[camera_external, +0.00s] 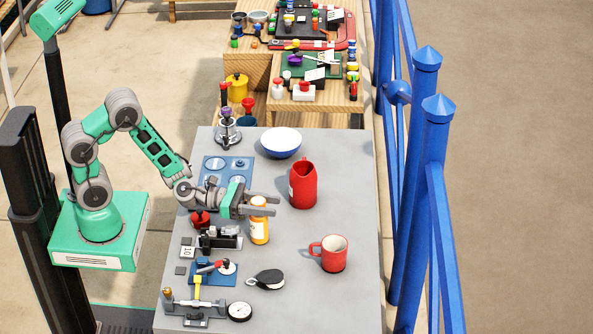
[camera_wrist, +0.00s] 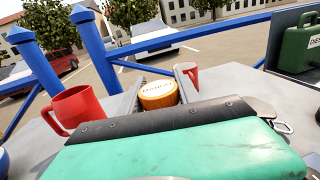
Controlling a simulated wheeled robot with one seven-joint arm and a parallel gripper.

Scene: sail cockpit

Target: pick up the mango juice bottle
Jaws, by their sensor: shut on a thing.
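The mango juice bottle (camera_external: 259,226) is orange with a white label and stands upright on the grey table in the external view. Its round orange-rimmed lid with lettering (camera_wrist: 158,94) shows in the wrist view between the two fingers. My gripper (camera_external: 272,205) reaches across the table from the left at the height of the bottle's upper part. Its fingers are shut on the bottle. In the wrist view my gripper (camera_wrist: 157,92) has one finger on each side of the lid. The lower bottle is hidden there by my gripper's body.
A red pitcher (camera_external: 303,186) stands behind and right of the bottle. A red mug (camera_external: 333,254) stands to the front right. A white and blue bowl (camera_external: 281,142) is farther back. Several tools and gauges, including a dial (camera_external: 239,312), crowd the left front. The table's right side is mostly clear.

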